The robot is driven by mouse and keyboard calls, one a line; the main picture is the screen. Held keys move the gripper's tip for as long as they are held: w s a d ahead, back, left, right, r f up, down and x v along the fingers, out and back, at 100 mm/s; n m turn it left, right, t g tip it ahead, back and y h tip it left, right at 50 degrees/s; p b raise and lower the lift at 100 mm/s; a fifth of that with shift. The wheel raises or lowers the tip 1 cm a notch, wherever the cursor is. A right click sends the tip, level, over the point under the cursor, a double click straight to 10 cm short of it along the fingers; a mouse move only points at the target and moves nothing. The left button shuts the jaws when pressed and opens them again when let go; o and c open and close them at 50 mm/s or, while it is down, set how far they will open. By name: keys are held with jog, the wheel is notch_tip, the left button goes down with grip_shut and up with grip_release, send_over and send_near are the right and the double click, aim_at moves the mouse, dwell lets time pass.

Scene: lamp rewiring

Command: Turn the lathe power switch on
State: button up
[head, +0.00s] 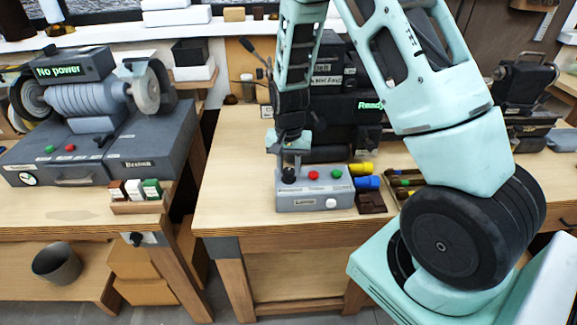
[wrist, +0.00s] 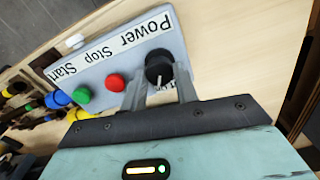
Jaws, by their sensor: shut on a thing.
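The lathe control box (head: 325,200) is a grey box on the middle bench. It also shows in the wrist view (wrist: 119,56), labelled Power, Stop and Start. The black round power switch (wrist: 159,64) sits by the Power label, with a pale pointer line on it. The red stop button (wrist: 115,82) and green start button (wrist: 82,97) sit beside it. My gripper (wrist: 161,80) is shut on the power switch, one finger at each side. In the head view my gripper (head: 290,166) comes down from above onto the switch. A green "Ready" display (head: 370,105) shows behind the box.
A grinder (head: 88,97) with a "No power" display (head: 58,71) stands on the left bench. Yellow and blue handled tools (head: 366,183) lie close to the box's right. My arm hides much of the right side. Bare bench top lies left of the box.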

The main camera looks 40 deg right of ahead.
aim_at(289, 170)
jog(key=shift+m+p, duration=0.3)
jog(key=shift+m, duration=1.7)
jog(key=o, duration=1)
jog(key=shift+r, duration=0.1)
notch_tip(289, 170, up, 17)
jog(key=shift+r+b, duration=0.15)
jog(key=shift+b, duration=0.8)
